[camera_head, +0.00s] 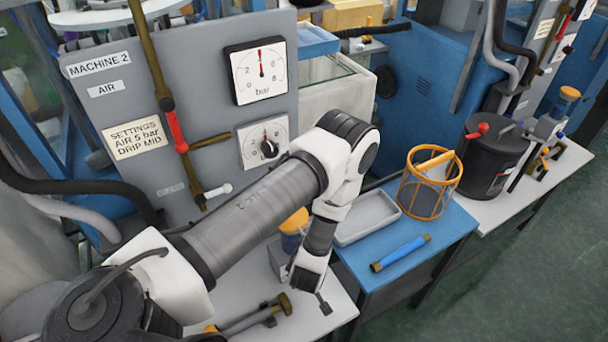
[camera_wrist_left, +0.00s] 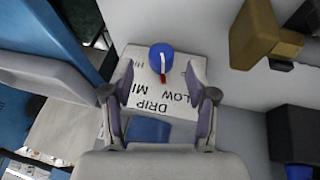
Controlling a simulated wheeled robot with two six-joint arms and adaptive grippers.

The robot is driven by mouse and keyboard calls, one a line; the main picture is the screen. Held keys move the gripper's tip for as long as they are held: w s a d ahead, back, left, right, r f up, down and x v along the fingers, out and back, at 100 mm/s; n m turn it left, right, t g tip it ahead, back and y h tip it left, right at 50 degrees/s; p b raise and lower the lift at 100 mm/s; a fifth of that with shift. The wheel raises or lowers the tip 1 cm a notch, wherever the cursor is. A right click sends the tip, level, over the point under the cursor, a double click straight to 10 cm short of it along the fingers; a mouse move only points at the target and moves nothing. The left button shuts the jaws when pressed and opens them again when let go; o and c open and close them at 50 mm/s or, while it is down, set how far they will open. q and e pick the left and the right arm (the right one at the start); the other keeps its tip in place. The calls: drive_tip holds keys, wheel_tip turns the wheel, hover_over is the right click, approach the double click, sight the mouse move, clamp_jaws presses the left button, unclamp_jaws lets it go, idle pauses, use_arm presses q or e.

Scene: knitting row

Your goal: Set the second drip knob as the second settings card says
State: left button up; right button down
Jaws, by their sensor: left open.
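The settings card (camera_head: 134,138) on the Machine 2 panel reads "AIR 5 bar, DRIP MID". In the left wrist view the drip knob (camera_wrist_left: 161,57) is blue with a red pointer, on a white plate (camera_wrist_left: 187,107) lettered HI, MID, LOW and DRIP. The pointer points down the picture, between the partly covered MID lettering and LOW. My left gripper (camera_wrist_left: 158,72) is open, its fingers on either side of the knob with visible gaps. In the head view my left gripper (camera_head: 314,288) hangs low over the white bench; the drip knob cannot be seen there. My right gripper is not in view.
A bar gauge (camera_head: 260,70) and a black-knobbed dial (camera_head: 269,149) are on the panel. An orange-rimmed basket (camera_head: 431,183), a grey tray (camera_head: 367,217) and a blue tool (camera_head: 401,253) are on the blue table. An orange-topped container (camera_head: 294,221) stands close to my arm.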

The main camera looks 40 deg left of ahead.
use_arm(q)
drive_tip(key=x, duration=0.3)
drive_tip(key=shift+a, duration=0.2)
drive_tip(key=shift+a+f, duration=0.15)
drive_tip(key=shift+f, duration=0.3)
drive_tip(key=shift+w, duration=0.1)
drive_tip(key=shift+c, duration=0.7)
clamp_jaws()
